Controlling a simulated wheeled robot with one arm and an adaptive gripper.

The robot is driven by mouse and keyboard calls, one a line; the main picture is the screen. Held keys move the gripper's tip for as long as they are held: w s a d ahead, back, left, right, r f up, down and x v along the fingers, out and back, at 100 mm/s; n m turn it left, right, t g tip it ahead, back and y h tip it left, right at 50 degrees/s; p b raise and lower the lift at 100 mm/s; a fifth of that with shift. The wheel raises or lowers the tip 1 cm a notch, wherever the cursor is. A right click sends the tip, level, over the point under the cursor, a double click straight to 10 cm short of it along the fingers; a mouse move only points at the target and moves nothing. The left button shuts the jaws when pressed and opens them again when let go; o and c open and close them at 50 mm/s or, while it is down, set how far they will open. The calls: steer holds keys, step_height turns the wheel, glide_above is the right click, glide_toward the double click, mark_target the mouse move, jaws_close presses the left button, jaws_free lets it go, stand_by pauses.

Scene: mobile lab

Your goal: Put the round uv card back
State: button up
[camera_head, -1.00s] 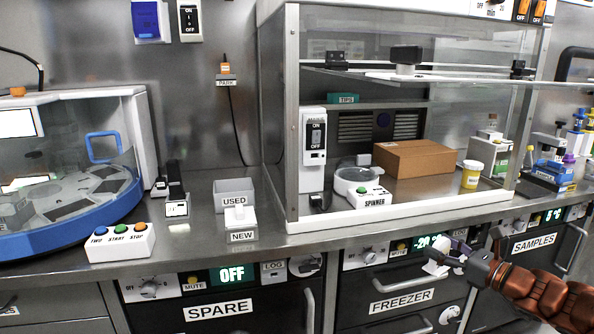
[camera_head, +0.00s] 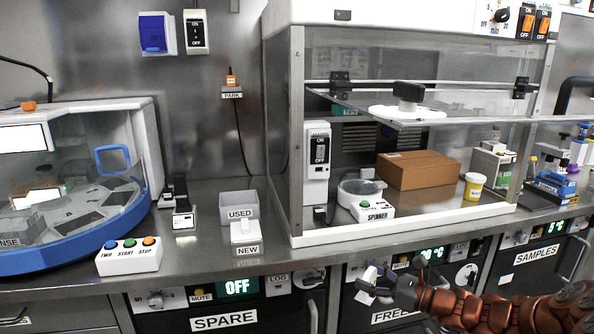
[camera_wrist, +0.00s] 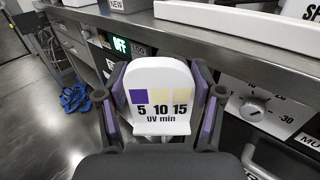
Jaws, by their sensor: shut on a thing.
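My gripper (camera_head: 376,280) is shut on the uv card, low in front of the freezer panel in the head view. The card (camera_wrist: 160,95) fills the middle of the wrist view, between the purple finger pads. It is white with a rounded top, a purple square and two pale yellow ones, and the print "5 10 15 UV min". In the head view the card (camera_head: 369,274) is a small white patch at the fingertips. The open grey USED bin (camera_head: 238,212) stands on the counter, with the white NEW holder (camera_head: 244,232) in front of it.
The glass-fronted hood (camera_head: 400,232) stands right of the bins, holding a cardboard box (camera_head: 418,170) and a spinner (camera_head: 372,206). A three-button box (camera_head: 129,256) and a blue-rimmed machine (camera_head: 80,250) are at left. The counter edge (camera_head: 200,280) lies between my gripper and the bins.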

step_height(320, 180, up, 11)
steer(key=p, duration=1.4)
steer(key=shift+p, duration=0.4)
steer(key=r+p, duration=0.1)
steer(key=p, duration=0.1)
steer(key=shift+s+r+p, duration=0.1)
steer(key=shift+r+p, duration=0.15)
steer(key=shift+p, duration=0.15)
steer(key=shift+f, duration=0.1)
steer(key=shift+r, duration=0.2)
steer(key=shift+f, duration=0.15)
